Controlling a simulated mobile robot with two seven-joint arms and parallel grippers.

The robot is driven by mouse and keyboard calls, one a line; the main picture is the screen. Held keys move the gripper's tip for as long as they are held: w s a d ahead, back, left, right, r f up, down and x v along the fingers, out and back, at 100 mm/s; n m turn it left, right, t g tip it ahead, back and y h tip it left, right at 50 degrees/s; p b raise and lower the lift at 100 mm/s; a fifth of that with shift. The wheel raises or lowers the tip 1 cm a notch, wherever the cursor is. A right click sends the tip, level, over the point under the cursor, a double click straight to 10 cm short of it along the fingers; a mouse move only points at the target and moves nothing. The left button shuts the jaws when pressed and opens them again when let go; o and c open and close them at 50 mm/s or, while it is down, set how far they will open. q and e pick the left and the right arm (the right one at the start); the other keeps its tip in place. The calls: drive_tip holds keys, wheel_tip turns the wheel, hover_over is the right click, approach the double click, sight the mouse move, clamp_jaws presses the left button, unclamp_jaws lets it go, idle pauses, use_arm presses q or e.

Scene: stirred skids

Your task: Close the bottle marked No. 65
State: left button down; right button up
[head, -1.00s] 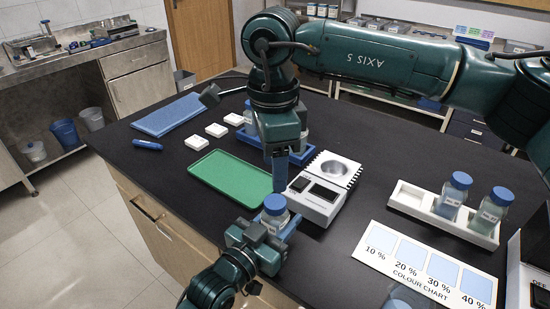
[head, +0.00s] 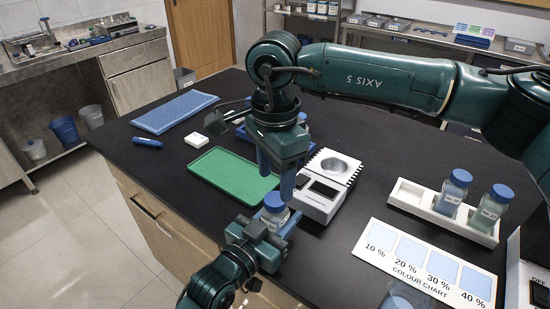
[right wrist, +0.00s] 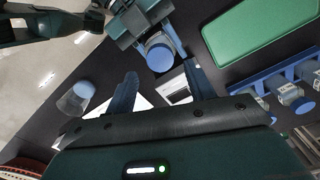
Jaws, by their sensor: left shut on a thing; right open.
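My left gripper (head: 272,226) is shut on a small clear bottle (head: 283,215) with a blue cap (head: 274,201). It holds the bottle upright near the front edge of the bench; the number on its label cannot be read. The cap sits at the bottle's top; how tight it is cannot be told. My right gripper (head: 276,173) points down just above the cap, fingers apart and empty. In the right wrist view, the blue cap (right wrist: 160,57) shows beyond and between the open fingers of my right gripper (right wrist: 161,82).
A white scale (head: 322,190) stands right of the bottle and a green tray (head: 225,176) left. A white rack (head: 408,197) holds two blue-capped bottles. A blue rack (right wrist: 268,82) holds several bottles. A colour chart (head: 425,262) and a glass vessel (head: 405,298) are at front right.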

sight(275, 199)
drive_tip(key=shift+f, duration=2.25)
drive_tip(key=c, duration=1)
drive_tip(key=m, duration=1.1)
drive_tip(key=shift+m, duration=0.4)
drive_tip(key=o, duration=1.2)
drive_tip(key=shift+c, duration=0.2)
drive_tip(key=shift+r, duration=0.1)
